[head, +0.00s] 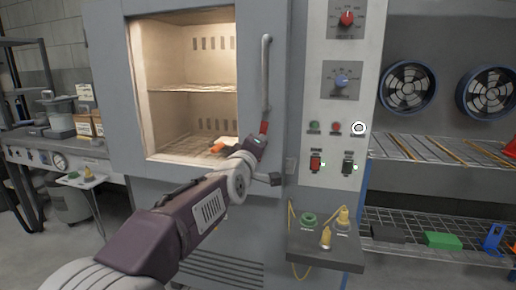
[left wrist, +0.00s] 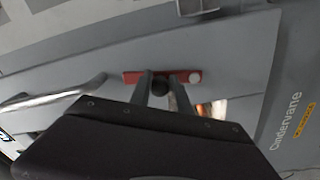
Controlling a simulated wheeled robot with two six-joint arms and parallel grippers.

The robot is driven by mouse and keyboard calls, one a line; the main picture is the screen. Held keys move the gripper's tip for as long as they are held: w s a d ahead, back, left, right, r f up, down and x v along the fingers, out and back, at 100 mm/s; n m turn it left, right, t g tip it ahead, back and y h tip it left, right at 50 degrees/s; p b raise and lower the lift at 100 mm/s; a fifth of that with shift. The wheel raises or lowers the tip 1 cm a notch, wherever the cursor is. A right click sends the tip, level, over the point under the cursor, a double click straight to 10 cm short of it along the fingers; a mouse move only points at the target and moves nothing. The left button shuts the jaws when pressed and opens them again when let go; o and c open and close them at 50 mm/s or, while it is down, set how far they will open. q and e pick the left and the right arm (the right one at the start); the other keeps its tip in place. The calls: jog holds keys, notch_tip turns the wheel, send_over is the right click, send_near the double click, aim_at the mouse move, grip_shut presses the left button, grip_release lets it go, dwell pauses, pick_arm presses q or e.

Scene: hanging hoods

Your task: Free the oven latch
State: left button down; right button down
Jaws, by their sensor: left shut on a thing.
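The grey oven door (head: 187,172) has a lit window with shelves behind it and looks closed. A pale vertical handle (head: 266,70) runs along its right side. The red oven latch (head: 264,127) sits just below the handle. My left gripper (head: 261,138) is at the latch, its fingers partly hidden by its own body. In the left wrist view the red latch bar (left wrist: 132,77) lies across the fingertips of my left gripper (left wrist: 160,78). The gripper is shut on the latch, with a dark round part between the fingers. My right gripper is not in view.
A control panel (head: 335,110) with knobs and switches stands right of the door. Below it a small shelf (head: 325,250) carries yellow and green fittings. Wire racks (head: 440,150) and fans stand at the right. A bench (head: 60,145) with boxes is at the left.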

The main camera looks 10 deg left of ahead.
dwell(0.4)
pick_arm(q)
jog(key=c, duration=1.5)
grip_release()
jog(key=shift+a, duration=0.1)
jog(key=s, duration=0.9)
jog(key=shift+a+p, duration=0.15)
jog(key=shift+p, duration=0.25)
